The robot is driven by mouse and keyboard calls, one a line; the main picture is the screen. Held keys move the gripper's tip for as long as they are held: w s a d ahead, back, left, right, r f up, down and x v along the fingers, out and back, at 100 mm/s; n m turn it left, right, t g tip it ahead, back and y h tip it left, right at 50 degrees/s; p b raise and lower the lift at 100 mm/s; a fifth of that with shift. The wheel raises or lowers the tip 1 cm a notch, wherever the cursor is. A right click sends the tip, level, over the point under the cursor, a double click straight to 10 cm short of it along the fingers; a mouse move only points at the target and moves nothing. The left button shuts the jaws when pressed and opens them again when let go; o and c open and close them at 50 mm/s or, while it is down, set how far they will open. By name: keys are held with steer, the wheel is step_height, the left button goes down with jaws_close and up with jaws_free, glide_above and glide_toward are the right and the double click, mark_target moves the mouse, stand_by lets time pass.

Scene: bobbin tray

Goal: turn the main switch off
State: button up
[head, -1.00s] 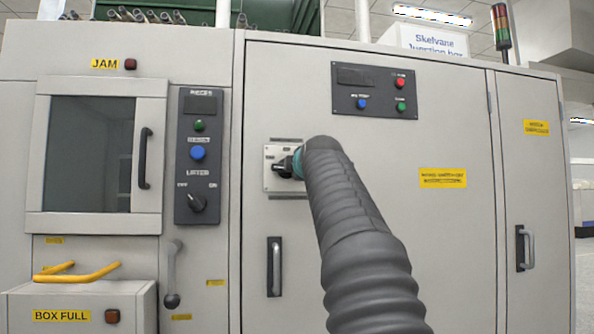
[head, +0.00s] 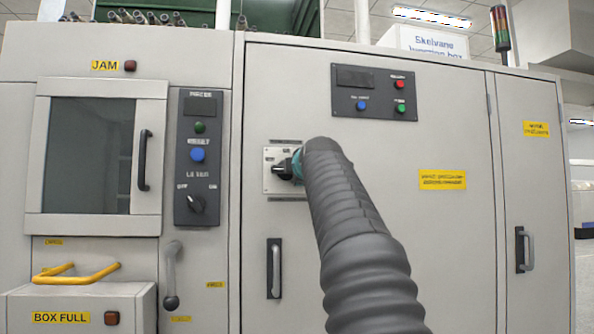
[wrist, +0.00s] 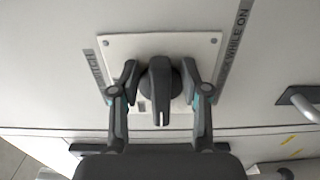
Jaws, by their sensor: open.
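The main switch is a dark rotary knob (wrist: 161,84) on a pale square plate (wrist: 205,47) fixed to the cabinet door. Its pointer end is toward the bottom of the wrist view. In the head view the plate (head: 270,183) is left of my arm's end, which covers its right part. My gripper (wrist: 160,76) is open, with one finger on each side of the knob. Narrow gaps seem to show between the fingers and the knob; I cannot tell whether either touches. In the head view my arm hides most of the gripper.
A button panel (head: 374,92) is above right. A box with yellow handles (head: 76,272) juts out at lower left.

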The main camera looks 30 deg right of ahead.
steer(key=shift+s, duration=0.1)
steer(key=v, duration=1.1)
steer(key=shift+s, duration=0.35)
steer(key=shift+a, duration=0.15)
step_height(320, 180, down, 25)
steer(key=s+a+m+g+y, duration=0.25)
steer(key=m+g, duration=0.35)
steer(key=m, duration=0.7)
steer(key=s+a+f+g, duration=0.2)
steer(key=s+a+f, duration=0.3)
steer(key=s+f, duration=0.2)
steer(key=s+a+f+m+g+y, duration=0.1)
steer(key=s+a+f+g, duration=0.1)
steer(key=s+a+f, duration=0.3)
steer(key=s+a+f+m+g+y, duration=0.1)
steer(key=s+a+f, duration=0.5)
steer(key=s+f, duration=0.5)
steer(key=shift+s+f+g, duration=0.2)
steer(key=shift+f+g, duration=0.2)
steer(key=shift+f, duration=1.9)
